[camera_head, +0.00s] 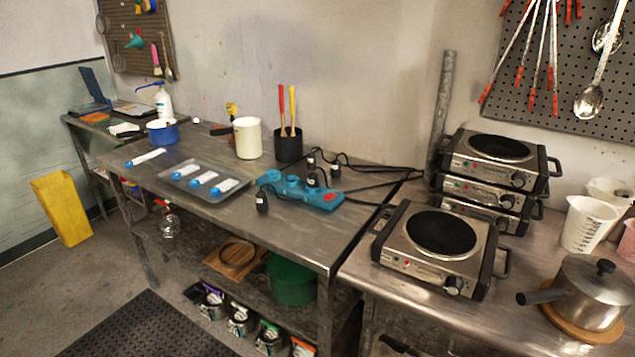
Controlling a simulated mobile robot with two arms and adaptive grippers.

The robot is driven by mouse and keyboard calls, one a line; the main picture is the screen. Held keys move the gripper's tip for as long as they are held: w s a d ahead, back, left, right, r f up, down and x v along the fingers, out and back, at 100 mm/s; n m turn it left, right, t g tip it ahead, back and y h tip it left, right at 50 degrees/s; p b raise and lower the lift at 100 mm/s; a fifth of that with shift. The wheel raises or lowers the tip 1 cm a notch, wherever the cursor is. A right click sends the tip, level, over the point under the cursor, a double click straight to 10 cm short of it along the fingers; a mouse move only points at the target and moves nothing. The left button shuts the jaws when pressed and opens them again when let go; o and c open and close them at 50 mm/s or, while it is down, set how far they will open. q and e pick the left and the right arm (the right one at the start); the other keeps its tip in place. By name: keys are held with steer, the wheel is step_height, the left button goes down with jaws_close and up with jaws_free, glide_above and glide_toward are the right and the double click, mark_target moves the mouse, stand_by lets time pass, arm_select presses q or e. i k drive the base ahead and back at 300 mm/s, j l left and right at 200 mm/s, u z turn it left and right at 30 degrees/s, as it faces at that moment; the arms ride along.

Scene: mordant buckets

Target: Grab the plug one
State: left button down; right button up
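Several black plugs are around a blue power strip (325,198) on the left metal table. One plug (262,201) stands on the table at the strip's front left, near the front edge. Another plug (312,179) is at the middle of the strip, and one more plug (335,171) is just behind it. I cannot tell for sure which of these are seated in sockets. Black cords run from the plugs to the right toward the hot plates. Neither of my grippers is in view.
A hot plate (440,240) and a stack of hot plates (490,165) stand on the right counter, with a lidded saucepan (588,290). A grey tray (212,194) with blue-capped tubes, a cream container (247,138) and a black utensil holder (288,147) share the left table.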

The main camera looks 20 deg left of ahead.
mark_target(312, 179)
steer(key=i+j+z, duration=0.15)
steer(key=j, duration=0.4)
steer(key=i+j+z, duration=0.15)
steer(key=j, duration=0.4)
steer(key=j+z, duration=0.1)
steer(key=j, duration=0.45)
steer(key=i+j+z, duration=0.15)
steer(key=j, duration=0.45)
